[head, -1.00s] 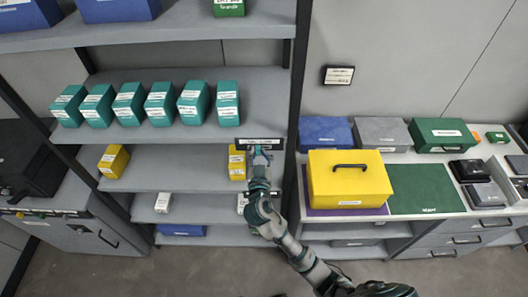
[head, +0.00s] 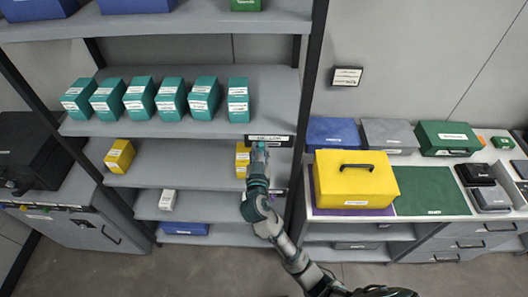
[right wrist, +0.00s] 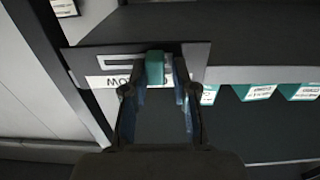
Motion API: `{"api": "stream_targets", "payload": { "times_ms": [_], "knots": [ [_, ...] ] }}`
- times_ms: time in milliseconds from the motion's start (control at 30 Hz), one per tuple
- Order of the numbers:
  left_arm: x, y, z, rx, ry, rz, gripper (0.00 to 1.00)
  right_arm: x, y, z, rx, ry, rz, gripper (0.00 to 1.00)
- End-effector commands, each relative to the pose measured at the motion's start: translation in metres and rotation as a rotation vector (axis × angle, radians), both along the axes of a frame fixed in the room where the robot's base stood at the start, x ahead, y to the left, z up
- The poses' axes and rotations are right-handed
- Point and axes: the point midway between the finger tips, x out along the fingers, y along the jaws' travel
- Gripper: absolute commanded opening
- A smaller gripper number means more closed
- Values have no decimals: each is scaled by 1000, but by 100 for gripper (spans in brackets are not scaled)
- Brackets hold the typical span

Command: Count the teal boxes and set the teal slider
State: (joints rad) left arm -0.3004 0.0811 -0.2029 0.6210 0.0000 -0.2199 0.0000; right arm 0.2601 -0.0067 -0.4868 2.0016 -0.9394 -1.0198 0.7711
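Several teal boxes (head: 138,98) stand in a row on the shelf, white labels facing out; some show in the right wrist view (right wrist: 255,91). A dark slider plate (head: 281,141) with a slot and white label is on that shelf's front edge, at its right end. The teal slider (right wrist: 154,68) sits in the slot of the plate (right wrist: 100,60). My right gripper (head: 259,152) is at the plate. In the right wrist view its fingers (right wrist: 154,88) are open on either side of the slider, with gaps visible. My left gripper is out of view.
Yellow boxes (head: 119,156) and a white box (head: 167,200) stand on lower shelves, a blue bin (head: 186,229) below. The counter at right holds a yellow case (head: 355,187), a green mat (head: 428,192) and other cases. A black post (head: 309,100) borders the shelves.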

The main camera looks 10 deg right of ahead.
Motion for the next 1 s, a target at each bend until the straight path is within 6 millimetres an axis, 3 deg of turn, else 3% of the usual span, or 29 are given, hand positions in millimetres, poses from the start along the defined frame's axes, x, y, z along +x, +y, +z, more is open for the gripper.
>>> {"api": "stream_targets", "payload": {
  "times_ms": [67, 233, 567, 667, 1000],
  "knots": [
    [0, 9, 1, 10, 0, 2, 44, 0, 2, 3, 3, -7, 11, 44],
    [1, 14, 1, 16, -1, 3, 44, 0, 0, 1, 5, -3, 11, 44],
    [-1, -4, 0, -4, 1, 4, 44, -5, 2, -1, 5, 2, 11, 44],
    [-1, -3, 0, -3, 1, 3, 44, -16, 6, -2, 7, 1, 12, 44],
    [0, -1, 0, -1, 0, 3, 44, -86, 24, -3, 8, 4, 11, 44]
  ]
}}
